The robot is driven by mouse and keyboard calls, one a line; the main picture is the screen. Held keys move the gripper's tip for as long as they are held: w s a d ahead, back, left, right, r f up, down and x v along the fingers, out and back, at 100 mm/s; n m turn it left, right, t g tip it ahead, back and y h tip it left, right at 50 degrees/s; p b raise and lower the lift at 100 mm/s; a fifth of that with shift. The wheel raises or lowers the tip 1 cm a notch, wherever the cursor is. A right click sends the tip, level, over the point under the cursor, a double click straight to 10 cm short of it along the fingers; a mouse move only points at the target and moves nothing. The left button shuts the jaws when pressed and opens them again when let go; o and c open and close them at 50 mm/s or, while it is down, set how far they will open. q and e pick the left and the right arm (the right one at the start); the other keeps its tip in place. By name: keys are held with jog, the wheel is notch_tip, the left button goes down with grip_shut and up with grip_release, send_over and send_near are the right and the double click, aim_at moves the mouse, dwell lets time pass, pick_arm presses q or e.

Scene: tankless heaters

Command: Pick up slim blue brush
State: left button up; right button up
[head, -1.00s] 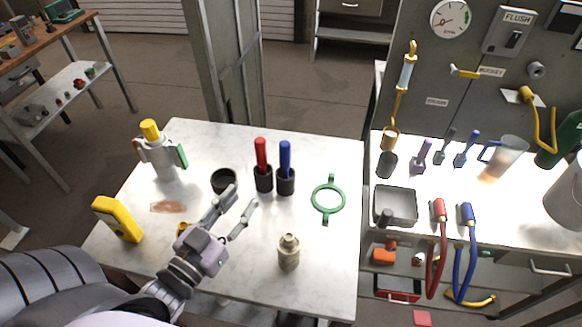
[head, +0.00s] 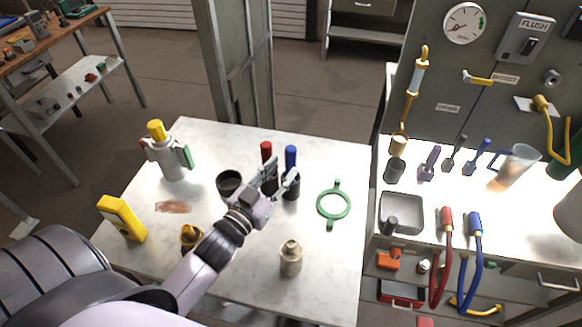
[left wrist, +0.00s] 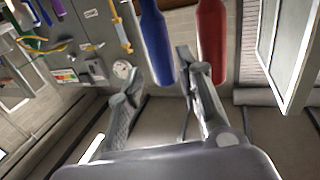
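A slim blue handle (head: 290,156), which looks like the blue brush, stands upright in a dark cup (head: 291,190) on the white table; its lower end is hidden in the cup. My left gripper (head: 281,178) is open and empty, just in front of it. In the left wrist view the blue handle (left wrist: 156,42) shows between the spread fingers of my left gripper (left wrist: 160,68), close to the tips; I cannot tell whether they touch it. My right gripper is not in view.
A red handle (head: 266,151) stands in a similar cup close on the left. A small blue brush-like tool (head: 478,152) is on the right bench.

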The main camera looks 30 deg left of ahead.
aim_at(288, 162)
pick_arm(q)
jog(key=shift+w+r, duration=0.15)
jog(key=shift+w, duration=0.45)
jog(key=w+p, duration=0.1)
jog(key=w, duration=0.2)
jog(key=shift+w+p, duration=0.35)
jog(key=shift+p, duration=0.05)
jog(key=shift+w+d+f, duration=0.1)
jog(key=shift+w+f, duration=0.15)
jog(key=shift+w, duration=0.1)
jog(key=shift+s, duration=0.1)
jog(key=shift+c, duration=0.2)
jog(key=shift+c, duration=0.7)
grip_shut()
